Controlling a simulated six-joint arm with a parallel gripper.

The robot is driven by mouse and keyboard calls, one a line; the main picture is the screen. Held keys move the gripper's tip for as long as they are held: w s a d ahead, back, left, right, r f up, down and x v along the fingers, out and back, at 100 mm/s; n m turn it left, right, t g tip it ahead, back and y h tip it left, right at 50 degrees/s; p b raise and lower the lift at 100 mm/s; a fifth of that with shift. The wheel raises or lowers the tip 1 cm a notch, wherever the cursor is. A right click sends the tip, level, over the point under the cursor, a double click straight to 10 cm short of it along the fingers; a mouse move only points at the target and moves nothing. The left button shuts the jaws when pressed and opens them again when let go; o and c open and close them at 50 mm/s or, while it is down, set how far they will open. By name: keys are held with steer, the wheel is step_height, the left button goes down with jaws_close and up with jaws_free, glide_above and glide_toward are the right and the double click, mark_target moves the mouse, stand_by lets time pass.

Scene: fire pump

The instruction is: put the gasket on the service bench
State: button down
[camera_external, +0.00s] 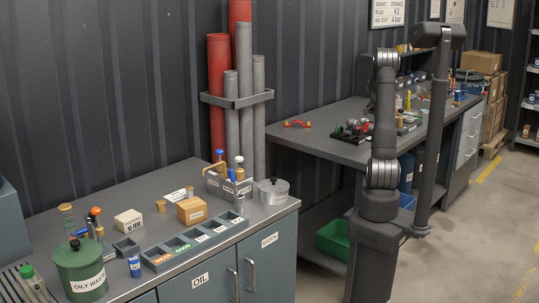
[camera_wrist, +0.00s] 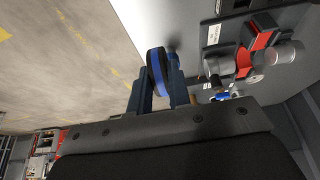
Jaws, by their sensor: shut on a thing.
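In the wrist view my gripper (camera_wrist: 157,82) is shut on a round, blue-and-black ring-like thing (camera_wrist: 158,70), seen nearly edge-on between the two fingers. I cannot tell for certain that it is the gasket. The grey bench top (camera_wrist: 195,25) lies beyond and to the right of the fingers, with its edge near the held ring; I cannot tell whether they touch. In the outside view the far grey bench (camera_external: 335,147) stands behind my arm. No label shows which bench is the service bench. My fingers and the held ring cannot be made out there.
Red-and-grey parts (camera_wrist: 258,45) lie on the bench at the wrist view's right. A red-orange part (camera_external: 297,124) lies on the far bench's left end. The near bench holds a compartment tray (camera_external: 195,241), a green oily-waste can (camera_external: 82,272) and boxes. Open floor (camera_wrist: 70,60) shows left.

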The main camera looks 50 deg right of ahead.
steer(key=w+f, duration=0.1)
steer(key=w, duration=0.1)
steer(key=w+f, duration=0.2)
steer(key=w, duration=0.1)
steer(key=w+a+f, duration=0.1)
steer(key=w, duration=0.1)
steer(key=shift+w+f, duration=0.25)
steer(key=shift+f, duration=2.1)
steer(key=shift+f, duration=0.15)
steer(key=c, duration=1.3)
jaws_free()
steer(key=shift+w, duration=0.1)
steer(key=shift+c, duration=0.2)
steer(key=v, duration=1.2)
steer(key=shift+r, duration=0.25)
steer(key=shift+d, duration=0.1)
